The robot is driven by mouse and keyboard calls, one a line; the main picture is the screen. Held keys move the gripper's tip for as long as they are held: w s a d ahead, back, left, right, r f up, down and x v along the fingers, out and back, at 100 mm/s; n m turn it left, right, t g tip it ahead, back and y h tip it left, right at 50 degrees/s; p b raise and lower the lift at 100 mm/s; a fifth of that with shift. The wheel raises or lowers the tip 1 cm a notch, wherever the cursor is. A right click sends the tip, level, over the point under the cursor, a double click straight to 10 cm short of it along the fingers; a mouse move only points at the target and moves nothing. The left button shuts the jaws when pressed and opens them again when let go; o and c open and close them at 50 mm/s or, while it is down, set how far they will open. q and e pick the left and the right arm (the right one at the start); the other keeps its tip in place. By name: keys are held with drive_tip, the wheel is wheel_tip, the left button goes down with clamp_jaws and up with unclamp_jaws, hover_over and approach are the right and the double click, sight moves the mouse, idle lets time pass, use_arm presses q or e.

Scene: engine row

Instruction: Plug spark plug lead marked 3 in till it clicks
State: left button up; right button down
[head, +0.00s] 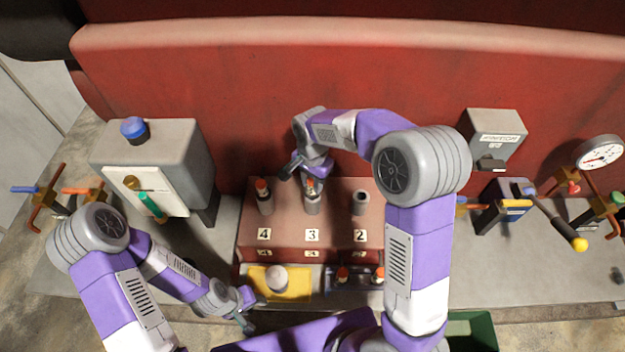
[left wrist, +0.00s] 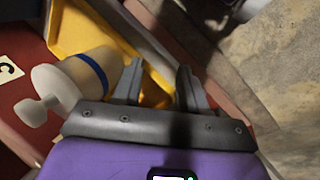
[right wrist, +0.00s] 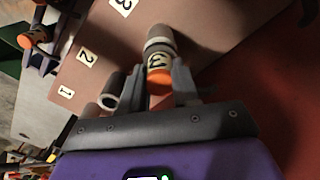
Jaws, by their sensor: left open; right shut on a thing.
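The lead marked 3 (right wrist: 159,77), with an orange band and a 3 on its label, is held between the fingers of my right gripper (right wrist: 172,88). It is in line with the grey post (right wrist: 159,38) behind the 3 label (head: 312,235). The lead's end meets or nearly meets the post; I cannot tell how deep it sits. In the head view my right gripper (head: 312,182) is above that post (head: 312,206). My left gripper (head: 246,308) is open and empty by the yellow tray's front corner; its fingers show apart in the left wrist view (left wrist: 160,88).
Post 4 (head: 265,204) carries an orange-banded lead; post 2 (head: 361,202) is bare. My right arm hides the block's right end. The yellow tray (head: 262,293) holds a cream object with a blue band (left wrist: 88,72). Orange-banded leads (head: 343,276) lie beside it. A grey box (head: 170,150) stands left.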

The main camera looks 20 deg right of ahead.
drive_tip(key=shift+s+a+f+b, duration=0.15)
drive_tip(key=shift+s+f+b, duration=0.1)
drive_tip(key=shift+f+b, duration=0.4)
idle(0.3)
drive_tip(key=shift+s+f+b, duration=0.25)
drive_tip(key=shift+f+b, duration=0.05)
drive_tip(key=shift+f, duration=0.15)
drive_tip(key=c, duration=0.8)
unclamp_jaws()
drive_tip(key=shift+o, duration=0.2)
drive_tip(key=shift+r, duration=0.2)
drive_tip(key=shift+w+r+p, duration=0.15)
drive_tip(key=shift+r+p, duration=0.4)
wheel_tip(320, 180, up, 7)
drive_tip(key=p, duration=0.5)
drive_tip(key=shift+s, duration=0.2)
